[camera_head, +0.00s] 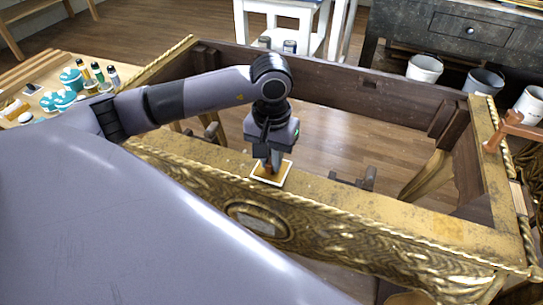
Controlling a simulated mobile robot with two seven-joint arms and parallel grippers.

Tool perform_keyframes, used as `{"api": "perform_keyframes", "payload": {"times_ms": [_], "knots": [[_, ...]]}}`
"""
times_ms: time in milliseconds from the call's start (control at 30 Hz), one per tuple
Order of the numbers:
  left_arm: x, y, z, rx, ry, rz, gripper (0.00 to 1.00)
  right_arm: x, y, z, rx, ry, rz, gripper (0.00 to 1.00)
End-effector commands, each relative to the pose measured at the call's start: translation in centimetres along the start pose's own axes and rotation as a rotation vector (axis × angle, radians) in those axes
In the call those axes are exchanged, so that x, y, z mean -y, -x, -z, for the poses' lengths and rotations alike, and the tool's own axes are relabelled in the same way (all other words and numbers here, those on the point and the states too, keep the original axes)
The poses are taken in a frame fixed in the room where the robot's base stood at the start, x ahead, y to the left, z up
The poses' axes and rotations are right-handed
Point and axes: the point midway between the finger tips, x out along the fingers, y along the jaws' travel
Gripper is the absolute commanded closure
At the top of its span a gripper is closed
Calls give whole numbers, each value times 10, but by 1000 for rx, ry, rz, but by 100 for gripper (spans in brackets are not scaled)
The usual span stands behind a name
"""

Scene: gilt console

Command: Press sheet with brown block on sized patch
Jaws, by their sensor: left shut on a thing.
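My left gripper (274,160) points straight down over the near rail of the gilt console (375,209). It is shut on the brown block (268,171), of which only a small part shows below the fingers. The block is at the sheet (284,180), a small pale-edged square with a golden middle lying on the rail's top. Whether the block touches the sheet is hard to tell. My right gripper is not in view.
Paint bottles (98,72) and teal-lidded jars (72,79) stand on a table at the left. White buckets (425,68) stand at the back right. A wooden clamp (512,129) sits on the console's right rail. The console's middle is open to the floor.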

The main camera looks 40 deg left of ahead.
Motion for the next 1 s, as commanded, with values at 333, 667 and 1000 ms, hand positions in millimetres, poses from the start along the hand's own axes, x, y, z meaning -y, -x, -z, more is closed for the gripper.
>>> {"api": "perform_keyframes", "payload": {"times_ms": [333,667,1000], "knots": [[0,-5,0,0,0,0,100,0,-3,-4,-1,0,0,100],[0,-8,0,0,0,0,100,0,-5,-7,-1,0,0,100],[0,-9,0,0,0,0,100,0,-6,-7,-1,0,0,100]]}}
